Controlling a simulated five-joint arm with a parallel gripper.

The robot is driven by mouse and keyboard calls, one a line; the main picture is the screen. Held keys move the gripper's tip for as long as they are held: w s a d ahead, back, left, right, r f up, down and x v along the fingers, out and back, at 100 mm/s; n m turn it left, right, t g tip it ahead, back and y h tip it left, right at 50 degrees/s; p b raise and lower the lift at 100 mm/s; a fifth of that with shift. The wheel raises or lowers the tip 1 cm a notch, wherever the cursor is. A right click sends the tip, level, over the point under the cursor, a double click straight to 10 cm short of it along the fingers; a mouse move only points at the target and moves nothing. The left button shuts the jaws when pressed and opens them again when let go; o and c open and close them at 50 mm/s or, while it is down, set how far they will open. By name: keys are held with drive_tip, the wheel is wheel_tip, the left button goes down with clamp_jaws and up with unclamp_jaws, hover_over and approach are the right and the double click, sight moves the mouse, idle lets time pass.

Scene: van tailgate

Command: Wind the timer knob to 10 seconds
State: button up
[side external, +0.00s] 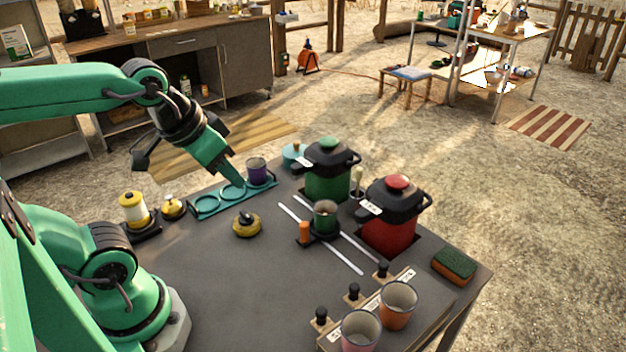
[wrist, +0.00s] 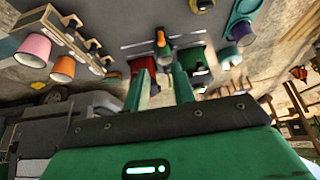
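The timer looks to be the round yellow piece with a black knob on top (side external: 246,223), on the dark tabletop in front of the teal ring tray. In the wrist view a small yellow-and-dark piece at the top edge (wrist: 201,4) appears to be the same timer, partly cut off. Its dial marks are too small to read. My gripper (side external: 234,180) is above the table, up and to the left of the timer in the side view, apart from it. In the wrist view its two fingers (wrist: 159,72) stand apart with nothing held between them.
The teal ring tray (side external: 207,205) holds a purple cup (side external: 257,172). A green pot (side external: 327,182) and a red pot (side external: 389,229) stand right of it. A dark green cup (side external: 325,217) stands between white strips. Yellow-topped items (side external: 133,208) sit left.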

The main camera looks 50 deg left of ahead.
drive_tip(key=n, duration=0.1)
drive_tip(key=n+g, duration=0.6)
drive_tip(key=n, duration=1.1)
hover_over(245, 213)
wheel_tip(245, 213, down, 13)
drive_tip(key=shift+d+f, duration=0.1)
drive_tip(key=shift+f, duration=0.05)
drive_tip(key=shift+f, duration=0.15)
drive_tip(key=shift+f, duration=2.6)
drive_tip(key=shift+f, duration=1.2)
drive_tip(key=shift+c, duration=0.4)
drive_tip(key=shift+r, duration=0.1)
drive_tip(key=c, duration=0.4)
